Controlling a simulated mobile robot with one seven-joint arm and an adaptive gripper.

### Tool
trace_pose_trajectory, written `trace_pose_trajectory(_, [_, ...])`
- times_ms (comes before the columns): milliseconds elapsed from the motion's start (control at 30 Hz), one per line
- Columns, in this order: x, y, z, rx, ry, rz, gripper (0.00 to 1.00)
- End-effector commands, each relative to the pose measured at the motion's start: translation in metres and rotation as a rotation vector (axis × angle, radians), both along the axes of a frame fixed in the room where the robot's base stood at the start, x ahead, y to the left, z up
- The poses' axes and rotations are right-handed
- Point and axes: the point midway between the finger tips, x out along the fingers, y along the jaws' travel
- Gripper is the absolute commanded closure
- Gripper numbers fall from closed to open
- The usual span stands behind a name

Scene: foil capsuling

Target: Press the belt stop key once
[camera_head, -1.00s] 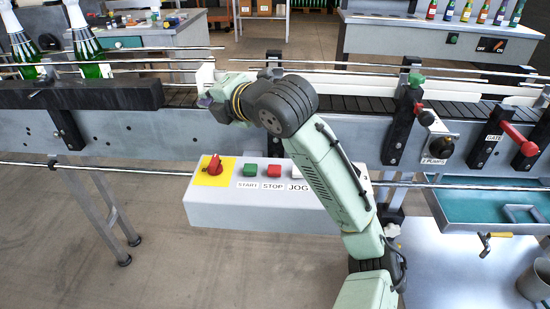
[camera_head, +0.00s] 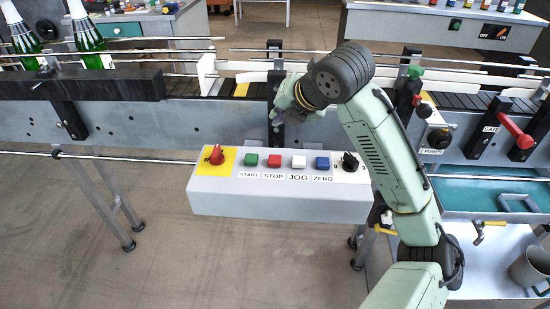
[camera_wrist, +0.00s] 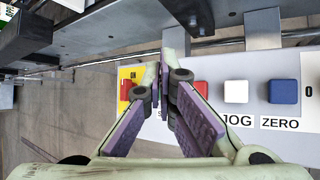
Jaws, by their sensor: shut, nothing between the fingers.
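The red STOP key (camera_head: 274,156) sits on the grey control box (camera_head: 280,200), between the green START key (camera_head: 251,160) and the white JOG key (camera_head: 299,161). My gripper (camera_head: 276,118) is above and behind the key row in the head view, apart from the keys, near the conveyor's side. In the wrist view my gripper's fingers (camera_wrist: 166,85) are together and empty. The STOP key (camera_wrist: 202,88) shows just right of them, partly covered by a finger. The START key and part of the STOP label are hidden there.
A red rotary switch (camera_head: 216,154) on a yellow plate is at the box's left end. A blue ZERO key (camera_head: 322,163) and a black knob (camera_head: 350,161) are to the right. The conveyor (camera_head: 180,120) runs behind the box, with bottles (camera_head: 92,50) at left.

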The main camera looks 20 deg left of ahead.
Motion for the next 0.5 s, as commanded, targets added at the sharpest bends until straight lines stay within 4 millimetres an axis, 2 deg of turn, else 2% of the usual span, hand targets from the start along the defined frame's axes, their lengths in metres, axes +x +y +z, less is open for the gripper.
trace_pose_trajectory(267, [0.000, 0.000, -0.028, 0.000, 0.001, -0.001, 1.00])
trace_pose_trajectory(500, [0.000, 0.000, -0.064, 0.001, 0.000, -0.002, 1.00])
